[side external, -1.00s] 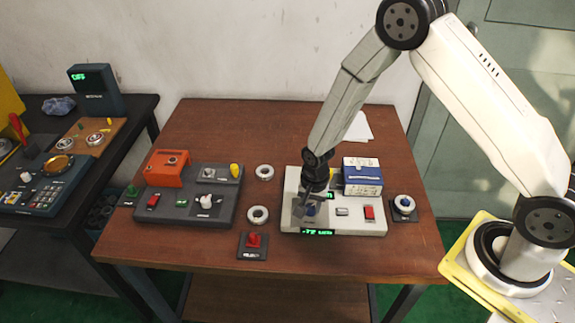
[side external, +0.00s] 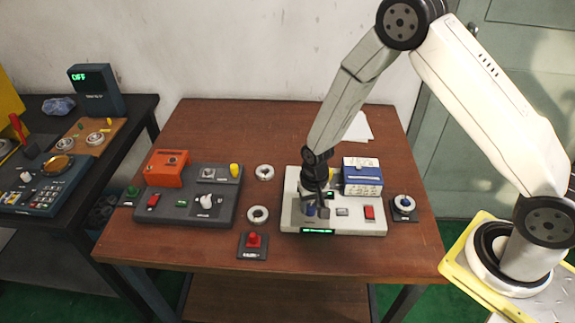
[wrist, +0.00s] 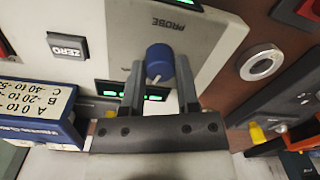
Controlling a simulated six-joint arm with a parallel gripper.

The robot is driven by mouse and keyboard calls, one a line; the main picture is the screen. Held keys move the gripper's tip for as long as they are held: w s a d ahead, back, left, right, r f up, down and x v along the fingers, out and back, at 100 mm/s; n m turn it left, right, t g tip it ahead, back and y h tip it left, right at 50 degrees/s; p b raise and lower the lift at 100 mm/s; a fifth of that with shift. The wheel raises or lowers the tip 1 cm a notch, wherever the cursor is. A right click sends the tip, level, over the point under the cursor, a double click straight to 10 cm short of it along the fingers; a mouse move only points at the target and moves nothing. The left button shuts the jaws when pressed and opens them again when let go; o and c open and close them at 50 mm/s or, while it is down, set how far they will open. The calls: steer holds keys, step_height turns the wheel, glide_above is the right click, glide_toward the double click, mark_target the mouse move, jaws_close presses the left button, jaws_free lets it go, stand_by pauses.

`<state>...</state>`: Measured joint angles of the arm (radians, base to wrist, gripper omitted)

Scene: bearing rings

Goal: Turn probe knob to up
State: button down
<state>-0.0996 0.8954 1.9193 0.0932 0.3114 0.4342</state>
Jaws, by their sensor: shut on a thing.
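The probe knob (wrist: 160,60) is blue with a white pointer line, beside the word PROBE on the pale instrument panel (wrist: 205,40). In the wrist view its pointer is towards the lower side of the picture, at the gripper side. My gripper (wrist: 160,65) has one finger on each side of the knob and is shut on it. In the side view the knob (side external: 310,210) is partly hidden by my gripper (side external: 316,208), which comes down from above at the panel's left part. A green-lit display (side external: 317,231) is on the panel's front edge.
A blue and white box (side external: 362,178) stands at the panel's back right. A red switch (side external: 369,213) and a ZERO button (wrist: 68,47) are on the panel. A ring (side external: 257,215) lies left of it. A grey console (side external: 180,209) stands further left.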

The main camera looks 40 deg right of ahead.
mark_target(311, 206)
steer(key=n, duration=0.5)
steer(key=shift+n, duration=0.3)
steer(key=n, duration=0.5)
steer(key=shift+a+n, duration=0.1)
steer(key=shift+n, duration=0.3)
steer(key=shift+c, duration=1.7)
jaws_free()
steer(key=shift+r, duration=0.2)
steer(key=shift+w+r, duration=0.1)
steer(key=shift+r, duration=3.6)
